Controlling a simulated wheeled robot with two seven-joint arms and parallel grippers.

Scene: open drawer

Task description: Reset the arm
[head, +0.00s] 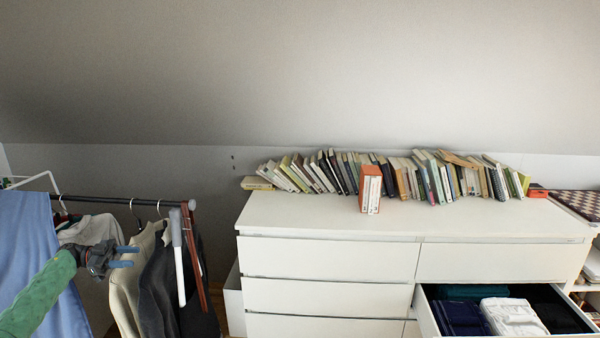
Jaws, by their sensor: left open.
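My left arm comes in from the left in green. Its dark gripper (127,257) with blue fingertips points right, in front of the clothes rack. The fingers are apart with nothing visibly held between them. The white dresser (330,217) stands to the right, well apart from the gripper. Its right drawer (427,312) in the second row is pulled open. Folded dark blue cloth (460,318), white cloth (513,317) and dark green cloth (472,291) lie in it. My right gripper is not in view.
Hanging clothes (150,275) and a clothes rail (120,201) are close around my left gripper. A row of leaning books (350,172) lines the back of the dresser top, with an orange-topped box-like set (371,189) before them. The front of the top is clear.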

